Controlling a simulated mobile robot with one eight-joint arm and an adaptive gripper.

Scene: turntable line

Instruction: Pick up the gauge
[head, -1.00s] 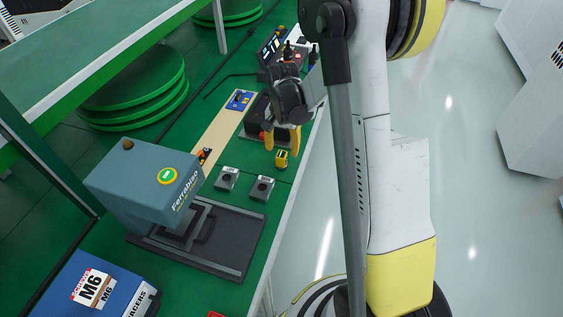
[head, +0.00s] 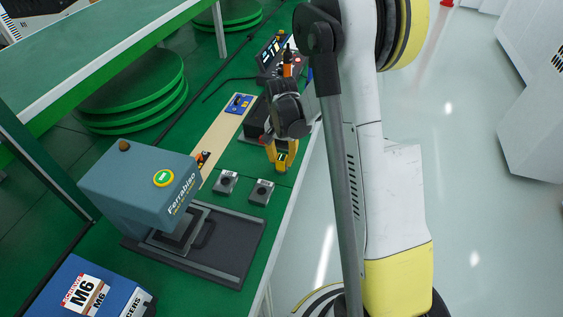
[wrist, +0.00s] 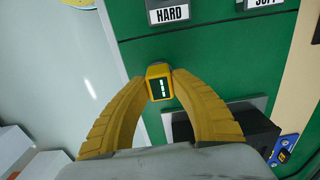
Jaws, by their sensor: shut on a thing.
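The gauge (wrist: 159,88) is a small yellow block with a dark display face. In the wrist view it sits between the two yellow finger tips, which touch its sides. My gripper (head: 281,158) points down at the green bench top near its right edge and is shut on the gauge. In the head view the gauge (head: 282,161) is mostly hidden by the fingers. I cannot tell whether it rests on the bench or is just above it.
Two grey blocks (head: 225,182) (head: 261,192) stand close in front, labelled HARD and SOFT in the wrist view. A blue-grey Ferrabino machine (head: 140,185) stands nearer. A dark box (wrist: 232,130) is beside the gripper. The bench edge is close on the right.

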